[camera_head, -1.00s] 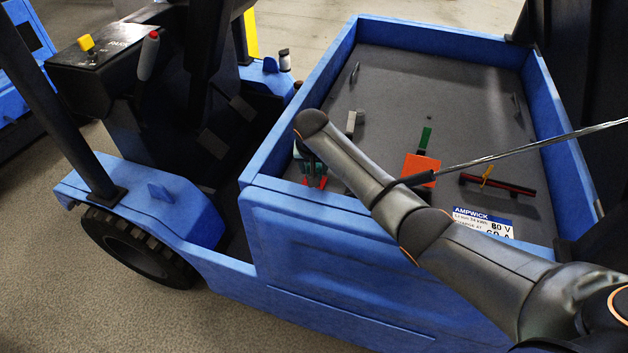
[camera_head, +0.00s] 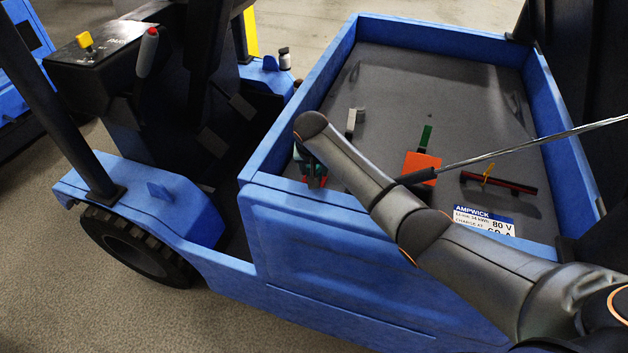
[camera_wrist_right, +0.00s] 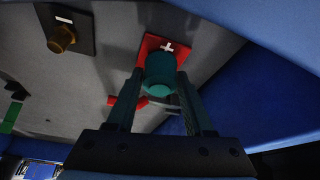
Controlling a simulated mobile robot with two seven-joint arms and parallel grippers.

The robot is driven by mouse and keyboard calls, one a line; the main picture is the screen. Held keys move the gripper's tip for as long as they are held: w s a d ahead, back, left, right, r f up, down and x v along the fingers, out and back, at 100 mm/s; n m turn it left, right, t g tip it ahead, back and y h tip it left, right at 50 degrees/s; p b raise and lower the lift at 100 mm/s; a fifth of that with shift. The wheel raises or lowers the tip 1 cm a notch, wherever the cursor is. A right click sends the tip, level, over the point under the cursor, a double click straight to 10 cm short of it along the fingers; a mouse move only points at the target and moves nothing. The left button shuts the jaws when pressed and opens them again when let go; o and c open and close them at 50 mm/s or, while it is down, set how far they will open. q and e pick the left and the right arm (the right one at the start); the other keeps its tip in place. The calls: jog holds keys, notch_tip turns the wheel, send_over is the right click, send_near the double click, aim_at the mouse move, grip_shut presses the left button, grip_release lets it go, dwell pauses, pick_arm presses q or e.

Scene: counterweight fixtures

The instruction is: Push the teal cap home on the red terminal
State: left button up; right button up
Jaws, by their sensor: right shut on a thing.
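In the right wrist view the teal cap (camera_wrist_right: 160,72) is a rounded cylinder between the two fingers of my right gripper (camera_wrist_right: 157,84), which is shut on it. The red terminal (camera_wrist_right: 152,43), with a white plus mark, lies directly behind the cap. The cap hides most of its middle, so I cannot tell how far the cap is seated. In the head view my right gripper (camera_head: 313,172) is at the tray's near left corner, largely hidden by my forearm, with bits of teal and red beside it. My left gripper is in neither view.
The blue-walled tray (camera_head: 450,36) surrounds the work area; its wall is close beside my gripper. An orange block (camera_head: 421,168), a green piece (camera_head: 425,137), a grey bracket (camera_head: 351,122) and a red-black bar (camera_head: 506,184) stand inside. A brass post (camera_wrist_right: 62,40) shows in the wrist view.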

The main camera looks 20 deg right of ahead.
jog(key=shift+f, duration=0.3)
jog(key=o, duration=0.9)
jog(key=shift+v, duration=6.25)
